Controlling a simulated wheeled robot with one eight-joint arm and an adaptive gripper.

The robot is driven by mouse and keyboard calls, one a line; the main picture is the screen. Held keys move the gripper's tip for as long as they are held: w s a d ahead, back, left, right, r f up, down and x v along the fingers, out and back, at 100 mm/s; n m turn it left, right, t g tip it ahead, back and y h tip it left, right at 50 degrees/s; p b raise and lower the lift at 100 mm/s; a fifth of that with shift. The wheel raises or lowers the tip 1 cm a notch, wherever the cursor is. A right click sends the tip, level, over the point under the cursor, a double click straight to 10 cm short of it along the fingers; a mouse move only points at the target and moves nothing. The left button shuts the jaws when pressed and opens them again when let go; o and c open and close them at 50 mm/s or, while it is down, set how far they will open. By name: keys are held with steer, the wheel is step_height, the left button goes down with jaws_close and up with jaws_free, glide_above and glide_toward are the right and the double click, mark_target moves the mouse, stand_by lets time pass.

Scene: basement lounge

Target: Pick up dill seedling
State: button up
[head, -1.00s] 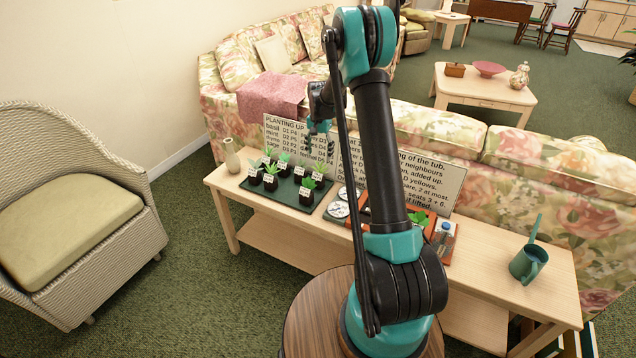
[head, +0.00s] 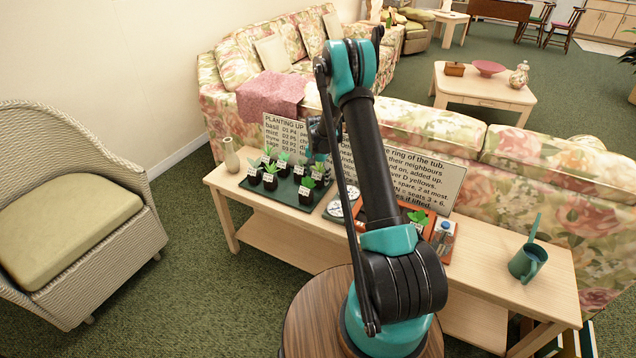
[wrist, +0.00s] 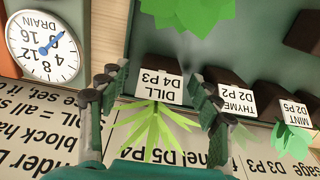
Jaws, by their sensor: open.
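The dill seedling (wrist: 160,82) is a dark pot with a white label reading "DILL D4 P3" and thin light-green leaves. It stands at the dial end of the back row on the dark green tray (head: 240,184). In the wrist view my gripper (wrist: 156,90) is open, with one finger on each side of the dill pot and the leaves between them. The fingers look apart from the pot; exact contact is unclear. In the head view my gripper and arm partly cover that end of the row.
The thyme seedling (wrist: 234,92) stands close beside one finger, with the mint seedling (wrist: 290,115) beyond. Another plant (wrist: 190,12) is in front of the dill. A dial (wrist: 44,48) sits beside the tray, and a text board (head: 430,172) stands behind. A watering can (head: 527,262) is far right.

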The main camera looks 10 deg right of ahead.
steer(key=shift+f, duration=0.65)
steer(key=shift+c, duration=0.3)
steer(key=c, duration=1.2)
steer(key=shift+r, duration=0.15)
